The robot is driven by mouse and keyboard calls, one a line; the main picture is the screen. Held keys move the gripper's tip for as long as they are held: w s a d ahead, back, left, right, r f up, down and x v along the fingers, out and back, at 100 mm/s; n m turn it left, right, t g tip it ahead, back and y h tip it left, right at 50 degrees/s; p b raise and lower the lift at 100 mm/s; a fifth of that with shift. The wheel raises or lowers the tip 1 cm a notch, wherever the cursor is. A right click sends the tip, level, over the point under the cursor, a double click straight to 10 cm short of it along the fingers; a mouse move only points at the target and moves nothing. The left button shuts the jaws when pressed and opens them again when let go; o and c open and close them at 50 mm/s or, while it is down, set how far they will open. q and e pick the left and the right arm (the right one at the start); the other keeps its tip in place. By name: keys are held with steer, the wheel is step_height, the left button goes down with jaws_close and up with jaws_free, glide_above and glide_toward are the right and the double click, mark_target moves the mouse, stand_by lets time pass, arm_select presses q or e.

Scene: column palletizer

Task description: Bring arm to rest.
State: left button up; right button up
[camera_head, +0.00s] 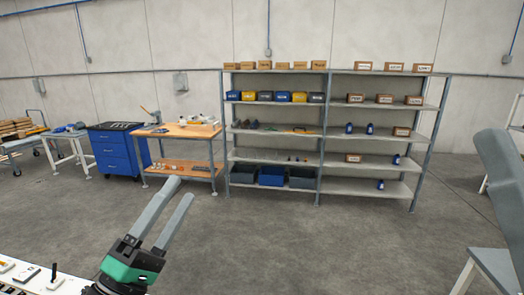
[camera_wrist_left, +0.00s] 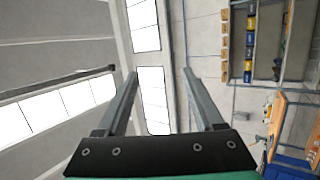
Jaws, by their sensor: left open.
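My left gripper (camera_head: 180,188) shows at the lower left of the head view, with a green and black body and two long grey fingers. The fingers point up and slightly right, are apart, and hold nothing. In the left wrist view the two fingers of the left gripper (camera_wrist_left: 158,75) stand apart with only the wall and ceiling lights behind them. A large grey shape at the right edge of the head view is cut off, and I cannot tell whether it is part of me. No right gripper can be made out.
A shelf rack (camera_head: 322,150) with boxes and bins stands against the back wall. A wooden workbench (camera_head: 180,132) and a blue drawer cabinet (camera_head: 115,152) stand left of it. A white surface (camera_head: 70,285) with small items lies at lower left. The middle floor (camera_head: 300,245) is clear.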

arm_select(q)
steer(key=s+d+r+m+t+h, duration=0.15)
steer(key=s+d+r+m, duration=0.25)
steer(key=s+r+m, duration=0.5)
steer(key=s+a+r+m+t+y, duration=0.2)
steer(key=s+a+r+t+y, duration=0.2)
steer(key=s+a+r+y, duration=0.35)
step_height(320, 180, up, 23)
steer(key=y+p, duration=0.2)
steer(key=p, duration=2.3)
steer(key=shift+d+m+p, duration=0.15)
steer(key=shift+m+p, duration=0.2)
steer(key=shift+m, duration=0.05)
